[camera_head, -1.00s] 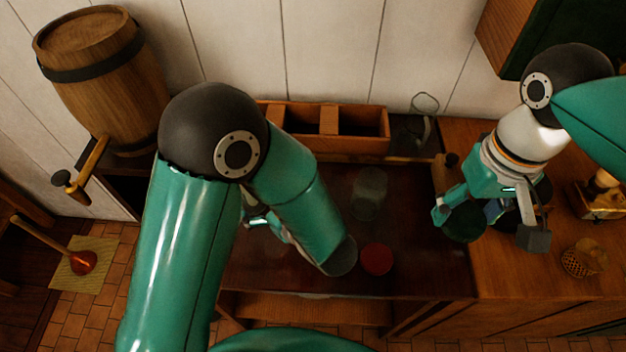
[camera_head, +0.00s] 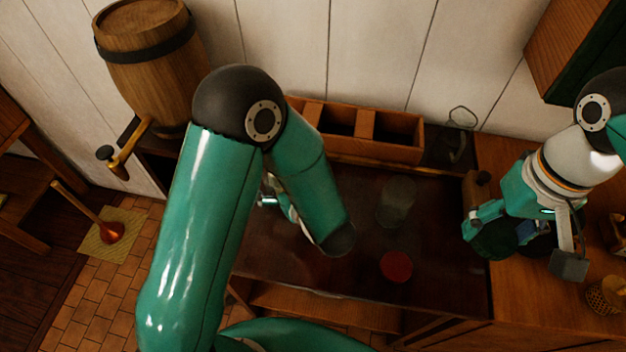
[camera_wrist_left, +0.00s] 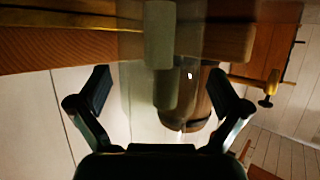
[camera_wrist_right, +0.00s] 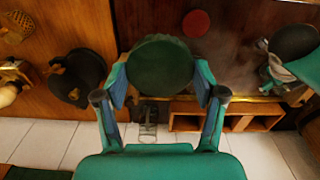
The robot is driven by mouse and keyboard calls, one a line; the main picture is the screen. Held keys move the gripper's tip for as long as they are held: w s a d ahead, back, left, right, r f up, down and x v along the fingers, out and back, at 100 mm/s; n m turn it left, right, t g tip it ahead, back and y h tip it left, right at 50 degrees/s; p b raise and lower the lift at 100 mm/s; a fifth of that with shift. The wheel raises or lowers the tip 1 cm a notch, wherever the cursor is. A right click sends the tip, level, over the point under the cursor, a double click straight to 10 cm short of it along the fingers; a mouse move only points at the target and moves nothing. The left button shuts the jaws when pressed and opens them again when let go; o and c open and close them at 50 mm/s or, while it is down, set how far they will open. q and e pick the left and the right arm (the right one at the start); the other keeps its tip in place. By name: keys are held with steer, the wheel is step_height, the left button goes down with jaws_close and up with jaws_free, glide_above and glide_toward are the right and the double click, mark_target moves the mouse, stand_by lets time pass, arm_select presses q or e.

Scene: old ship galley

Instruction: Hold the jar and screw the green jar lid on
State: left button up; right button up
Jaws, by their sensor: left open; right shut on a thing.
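The clear glass jar (camera_head: 396,200) stands open on the dark tabletop (camera_head: 350,215), with no gripper touching it. The dark green lid (camera_wrist_right: 160,65) is a round disc between the fingers of my right gripper (camera_wrist_right: 160,92), shut on its sides. In the head view, this lid (camera_head: 491,241) is right of the jar, over the table's right edge. My left gripper (camera_wrist_left: 160,92) is open. In the head view it is left of the jar, mostly hidden behind my own forearm. A pale block-like shape lies beyond its fingers; I cannot tell what it is.
A red lid (camera_head: 396,266) lies in front of the jar. A wooden compartment box (camera_head: 372,137) stands behind it. A barrel with a tap (camera_head: 150,65) is at the back left. A dark pot (camera_wrist_right: 78,75) and a small basket (camera_head: 604,296) are on the right counter.

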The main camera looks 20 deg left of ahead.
arm_select(q)
steer(key=c, duration=1.4)
steer(key=shift+r, duration=0.15)
arm_select(e)
steer(key=shift+r+p, duration=0.75)
steer(key=shift+p, duration=0.05)
arm_select(q)
step_height(320, 180, up, 20)
steer(key=shift+f, duration=0.1)
steer(key=o, duration=0.8)
steer(key=c, duration=1.1)
steer(key=shift+f, duration=0.1)
steer(key=shift+c, duration=0.2)
